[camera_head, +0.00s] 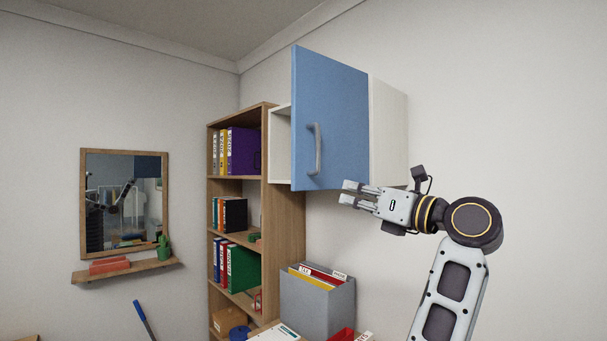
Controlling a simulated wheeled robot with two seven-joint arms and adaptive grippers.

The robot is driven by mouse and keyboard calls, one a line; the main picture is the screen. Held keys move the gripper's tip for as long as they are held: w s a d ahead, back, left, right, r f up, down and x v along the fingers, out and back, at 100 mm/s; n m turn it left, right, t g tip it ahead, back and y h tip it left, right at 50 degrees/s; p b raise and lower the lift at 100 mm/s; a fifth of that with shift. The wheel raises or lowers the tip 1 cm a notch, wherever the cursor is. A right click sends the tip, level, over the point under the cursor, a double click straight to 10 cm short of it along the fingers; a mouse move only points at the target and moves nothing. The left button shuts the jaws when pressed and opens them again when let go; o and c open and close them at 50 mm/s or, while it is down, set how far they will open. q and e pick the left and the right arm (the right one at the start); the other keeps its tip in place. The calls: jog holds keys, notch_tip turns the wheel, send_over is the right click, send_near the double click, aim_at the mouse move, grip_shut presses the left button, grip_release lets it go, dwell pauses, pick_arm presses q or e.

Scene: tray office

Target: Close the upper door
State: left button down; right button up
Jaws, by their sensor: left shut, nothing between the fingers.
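The upper door (345,110) is a blue panel on a white wall cabinet (389,130). It stands partly open. Its left edge, with a grey curved handle (315,150) near it, is swung out from the cabinet, and a strip of the white interior shows to its left. My left gripper (344,193) is at the picture's right of centre, just below the door's lower edge, with its fingers pointing left. It is shut and empty. I cannot tell whether it touches the door. My right gripper is out of view.
A wooden bookshelf (287,220) with binders stands left of the cabinet. A grey file box (320,305) is below the gripper. A mirror (124,205) and a small shelf (125,270) with a cactus are on the left wall. The wall right of the cabinet is bare.

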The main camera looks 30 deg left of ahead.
pick_arm(q)
jog(key=s+r, duration=0.1)
jog(key=s+r+n+h, duration=0.1)
jog(key=s, duration=0.1)
jog(key=s+r+t+h, duration=0.1)
jog(key=shift+s+d+r, duration=0.25)
jog(key=shift+d+r, duration=0.05)
jog(key=shift+r, duration=0.05)
